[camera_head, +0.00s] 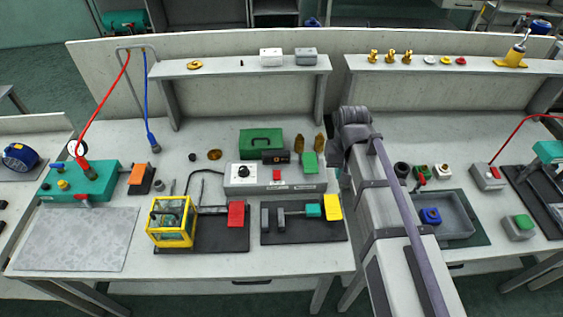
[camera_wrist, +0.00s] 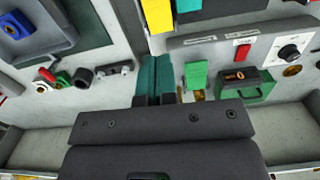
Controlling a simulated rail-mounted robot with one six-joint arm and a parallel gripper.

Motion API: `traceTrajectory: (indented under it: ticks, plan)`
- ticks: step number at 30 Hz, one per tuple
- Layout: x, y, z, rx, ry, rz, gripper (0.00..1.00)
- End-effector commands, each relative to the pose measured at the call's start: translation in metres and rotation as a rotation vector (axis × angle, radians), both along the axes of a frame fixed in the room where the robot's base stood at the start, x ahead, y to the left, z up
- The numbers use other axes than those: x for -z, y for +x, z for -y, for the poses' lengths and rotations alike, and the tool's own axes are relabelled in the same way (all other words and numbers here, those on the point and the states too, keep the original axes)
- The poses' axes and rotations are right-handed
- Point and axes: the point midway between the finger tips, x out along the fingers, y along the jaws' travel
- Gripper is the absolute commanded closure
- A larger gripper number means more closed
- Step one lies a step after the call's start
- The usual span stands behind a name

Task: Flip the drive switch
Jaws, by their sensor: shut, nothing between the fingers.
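A grey control box (camera_head: 275,179) stands on the middle bench, with a black dial and a red switch (camera_head: 277,175) on its face; its labels are too small to read. In the wrist view the red switch (camera_wrist: 242,52) and the dial (camera_wrist: 288,52) show at the upper right. My gripper (camera_wrist: 154,62) has its teal fingers together with nothing between them. It appears left of the control box in that view, apart from the red switch. In the head view my arm hides the fingers.
A green upright block (camera_head: 309,161) and green case (camera_head: 261,142) stand behind the box. A yellow plate (camera_head: 333,207) and a yellow-framed unit (camera_head: 171,222) are in front. A grey tray (camera_head: 455,207) with a blue part lies right of my arm.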

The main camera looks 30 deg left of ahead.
Motion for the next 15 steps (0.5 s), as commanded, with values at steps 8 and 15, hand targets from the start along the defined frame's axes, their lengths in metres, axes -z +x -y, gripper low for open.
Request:
traceTrajectory:
  ticks: [8, 15]
  plan:
    - [0.002, 0.039, -0.23, -0.082, -0.054, -0.09, 1.0]
    - [0.006, 0.032, -0.223, -0.035, -0.066, -0.102, 1.0]
